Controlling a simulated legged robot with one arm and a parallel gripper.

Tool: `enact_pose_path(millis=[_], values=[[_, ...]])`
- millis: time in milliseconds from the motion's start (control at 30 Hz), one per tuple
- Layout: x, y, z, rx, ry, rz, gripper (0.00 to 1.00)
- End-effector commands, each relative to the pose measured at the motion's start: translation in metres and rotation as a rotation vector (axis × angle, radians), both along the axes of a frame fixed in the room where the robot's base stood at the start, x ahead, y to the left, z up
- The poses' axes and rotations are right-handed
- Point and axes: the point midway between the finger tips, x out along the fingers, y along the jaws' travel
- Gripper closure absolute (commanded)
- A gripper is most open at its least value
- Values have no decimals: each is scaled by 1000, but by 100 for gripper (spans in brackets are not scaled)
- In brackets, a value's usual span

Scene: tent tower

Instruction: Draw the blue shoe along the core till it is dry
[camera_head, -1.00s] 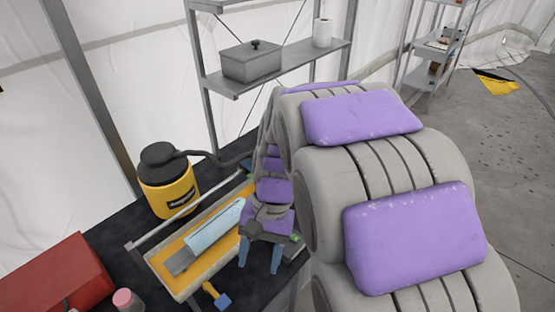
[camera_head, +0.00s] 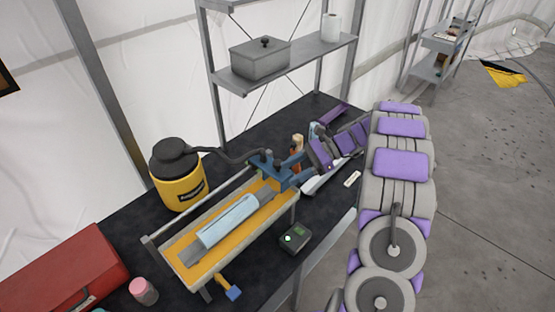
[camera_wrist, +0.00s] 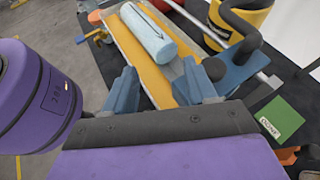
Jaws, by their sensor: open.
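The core is a pale blue cylinder (camera_head: 228,220) lying along a yellow-lined tray (camera_head: 188,270), with grey pieces at both ends. The core also shows in the wrist view (camera_wrist: 150,34). The blue shoe (camera_head: 274,167) sits at the tray's far right end, joined to a black hose. In the wrist view the blue shoe (camera_wrist: 238,70) is right of my fingers, partly hidden. My gripper (camera_wrist: 160,88) is open, its blue fingers spread beside the tray end with nothing seen between them. I cannot tell whether a finger touches the shoe.
A yellow canister (camera_head: 180,182) with a black top stands behind the tray. A small dark box with a green light (camera_head: 294,238) lies in front. A red case (camera_head: 62,275) and a pink-lidded jar (camera_head: 144,291) are at left. A shelf holds a grey box (camera_head: 260,58).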

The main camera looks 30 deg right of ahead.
Motion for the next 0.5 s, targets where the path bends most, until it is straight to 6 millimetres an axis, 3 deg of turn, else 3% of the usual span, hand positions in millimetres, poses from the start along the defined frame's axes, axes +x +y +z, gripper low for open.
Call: enact_pose_path(millis=[33, 300, 500], values=[[3, -17, -4, 40, 3, -37, 44], [7, -91, -19, 264, -10, -200, 44], [1, -125, -24, 379, -35, -271, 44]])
